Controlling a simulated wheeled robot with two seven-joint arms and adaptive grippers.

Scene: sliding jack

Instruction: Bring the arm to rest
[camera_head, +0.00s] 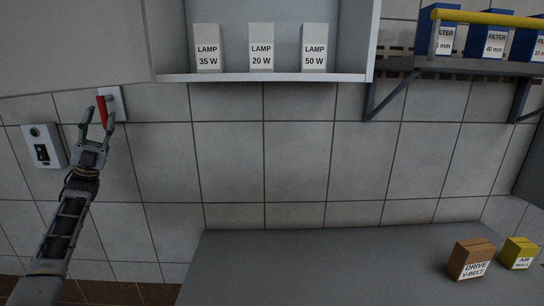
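My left gripper (97,127) is raised in front of the tiled wall at the left, with its fingers spread apart. A red lever (102,110) on a white wall plate (118,103) shows just behind and above the fingertips. I cannot tell whether a fingertip touches the lever. Nothing shows held between the fingers. My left arm reaches up from the lower left corner. My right gripper is not in this view.
A wall box (43,147) with a green button is left of the gripper. A cabinet shelf (262,77) holds three lamp boxes. A bracketed rack (400,64) holds filter boxes. A brown box (471,260) and a yellow box (519,253) stand on the grey counter (320,265), otherwise clear.

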